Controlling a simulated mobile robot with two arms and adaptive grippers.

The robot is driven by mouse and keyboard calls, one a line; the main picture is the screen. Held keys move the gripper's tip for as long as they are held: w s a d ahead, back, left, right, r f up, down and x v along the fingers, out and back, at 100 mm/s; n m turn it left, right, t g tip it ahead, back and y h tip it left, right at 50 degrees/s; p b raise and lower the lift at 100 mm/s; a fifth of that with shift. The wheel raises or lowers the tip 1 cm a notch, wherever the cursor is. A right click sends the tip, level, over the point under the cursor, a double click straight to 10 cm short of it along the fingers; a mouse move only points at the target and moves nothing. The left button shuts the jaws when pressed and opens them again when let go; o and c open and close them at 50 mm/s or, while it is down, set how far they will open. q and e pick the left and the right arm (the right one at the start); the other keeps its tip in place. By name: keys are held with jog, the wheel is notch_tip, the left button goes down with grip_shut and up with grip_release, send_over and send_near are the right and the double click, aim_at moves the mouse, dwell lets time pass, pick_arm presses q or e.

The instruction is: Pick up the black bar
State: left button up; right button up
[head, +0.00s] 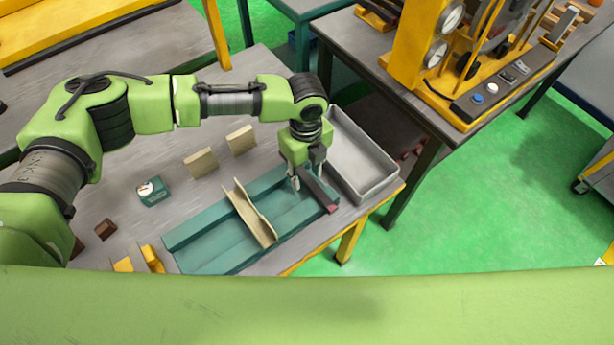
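The black bar (319,191) has a reddish near end and lies slanted at the right end of the teal tray (205,245). My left gripper (307,176) points down at the far end of the bar. One pale finger shows to the left of the bar and a darker finger part shows to its right. The bar's far end is hidden under the gripper. I cannot tell whether the fingers touch it or whether it is lifted. My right gripper is out of view.
A beige channel-shaped piece (250,214) lies across the teal tray. An empty grey bin (359,158) stands close on the right. Two beige blocks (201,162), a small teal box (152,191), a brown block (105,229) and yellow pieces (152,259) lie on the grey table.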

pick_arm(q)
grip_shut()
jog(key=shift+r, duration=0.1)
